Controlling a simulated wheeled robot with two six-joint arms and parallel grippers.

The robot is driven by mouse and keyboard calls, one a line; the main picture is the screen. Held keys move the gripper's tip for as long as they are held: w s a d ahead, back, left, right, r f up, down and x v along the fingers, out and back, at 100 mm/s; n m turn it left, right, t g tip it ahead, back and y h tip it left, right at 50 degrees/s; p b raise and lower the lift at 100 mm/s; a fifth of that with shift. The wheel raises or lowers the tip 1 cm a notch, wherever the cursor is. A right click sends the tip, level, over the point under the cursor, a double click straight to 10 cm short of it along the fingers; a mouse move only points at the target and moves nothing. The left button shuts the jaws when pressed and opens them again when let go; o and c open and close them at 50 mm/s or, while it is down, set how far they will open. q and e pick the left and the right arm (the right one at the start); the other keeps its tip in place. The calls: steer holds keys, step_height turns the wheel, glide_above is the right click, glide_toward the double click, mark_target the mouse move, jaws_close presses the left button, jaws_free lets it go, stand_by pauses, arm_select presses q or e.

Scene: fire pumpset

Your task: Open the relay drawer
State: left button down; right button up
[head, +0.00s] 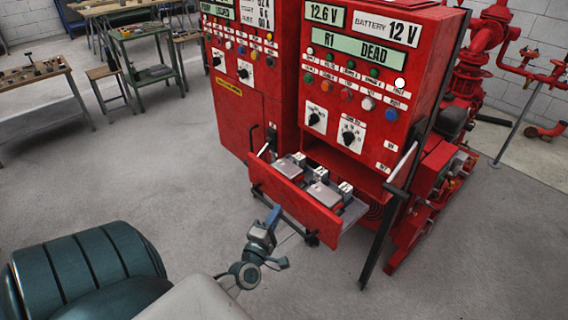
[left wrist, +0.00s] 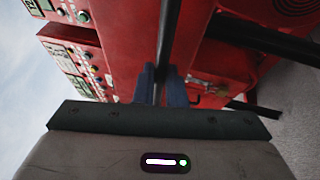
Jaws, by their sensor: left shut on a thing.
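The red relay drawer (head: 290,200) stands pulled out from the lower part of the right red cabinet (head: 360,85). Several grey relays (head: 318,193) sit inside it. A dark handle bar (head: 290,221) runs along the drawer's front. My left gripper (head: 272,216) is at this bar, and its blue fingers (left wrist: 159,88) are shut around the black bar (left wrist: 166,40) in the left wrist view. The exact contact is small in the head view. My right gripper is not in view.
A second red cabinet (head: 235,115) stands left of the drawer. A black post (head: 384,245) rises at the drawer's right. Red pump pipes (head: 475,60) are at the back right. Workbenches (head: 30,76) stand at the far left. The grey floor in front is clear.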

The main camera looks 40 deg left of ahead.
arm_select(q)
steer(key=shift+s+d+f, duration=0.1)
steer(key=shift+s, duration=0.25)
